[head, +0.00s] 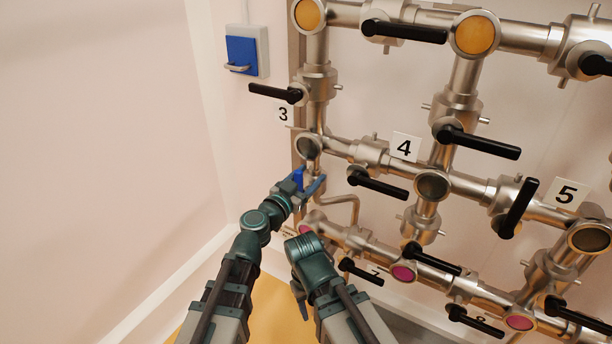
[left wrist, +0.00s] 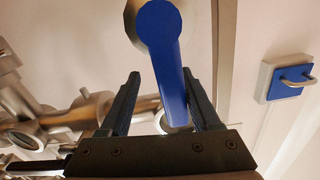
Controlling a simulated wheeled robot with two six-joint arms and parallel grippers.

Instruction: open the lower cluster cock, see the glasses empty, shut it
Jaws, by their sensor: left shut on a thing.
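The blue-handled cock (head: 299,177) sits below the left grey round glass (head: 309,146). My left gripper (head: 312,187) is shut on its blue handle; the handle (left wrist: 166,60) stands between the fingers (left wrist: 165,105) in the left wrist view. The middle-row glasses look dull grey, including the centre one (head: 432,186) and the right one (head: 588,237). Top-row glasses (head: 475,35) are orange; bottom-row glasses (head: 403,273) are magenta. My right gripper (head: 301,300) hangs low beside its own arm, and its jaws cannot be made out.
Several black-handled cocks (head: 376,185) stick out from the steel pipes around the blue one. Number plates (head: 404,147) mark the branches. A blue-fronted wall box (head: 242,52) with a grey handle is at upper left. The wall at left is bare.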

